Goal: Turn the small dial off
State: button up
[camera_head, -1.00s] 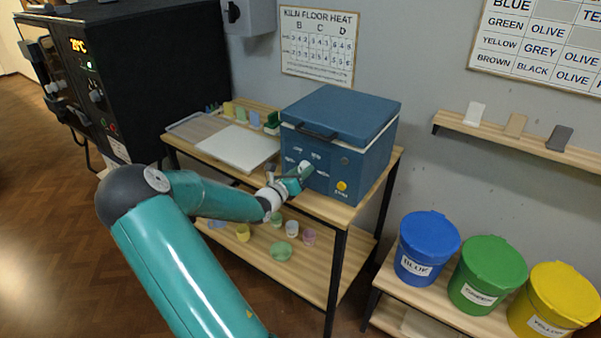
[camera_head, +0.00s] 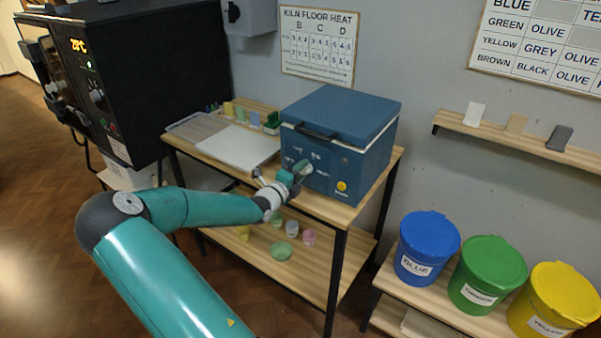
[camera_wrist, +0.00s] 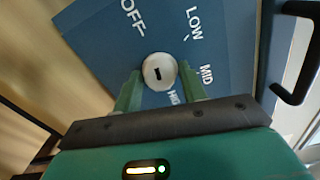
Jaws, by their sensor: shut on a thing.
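The small dial (camera_wrist: 159,71) is a pale round knob with a dark mark, on the front of the blue box-shaped kiln (camera_head: 345,120). The words OFF, LOW and MID, and a partly hidden fourth label, stand around it in the wrist view. My gripper (camera_wrist: 160,84) has its green fingers on either side of the dial and is shut on it. I cannot tell for sure which label the mark points at. In the head view my gripper (camera_head: 302,170) is at the kiln's front face and hides the dial.
The kiln stands on a wooden table with a white board (camera_head: 238,147) beside it. A yellow button (camera_head: 342,186) is low on its front. Cups sit on the shelf below. Blue, green and yellow buckets (camera_head: 428,247) stand at right. A black kiln (camera_head: 140,75) is at left.

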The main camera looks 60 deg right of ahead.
jog(key=shift+n, duration=1)
jog(key=o, duration=0.8)
jog(key=a, duration=0.4)
jog(key=w+a, duration=0.1)
jog(key=a, duration=0.4)
jog(key=w+a, duration=0.1)
jog(key=a, duration=0.3)
jog(key=shift+a, duration=0.35)
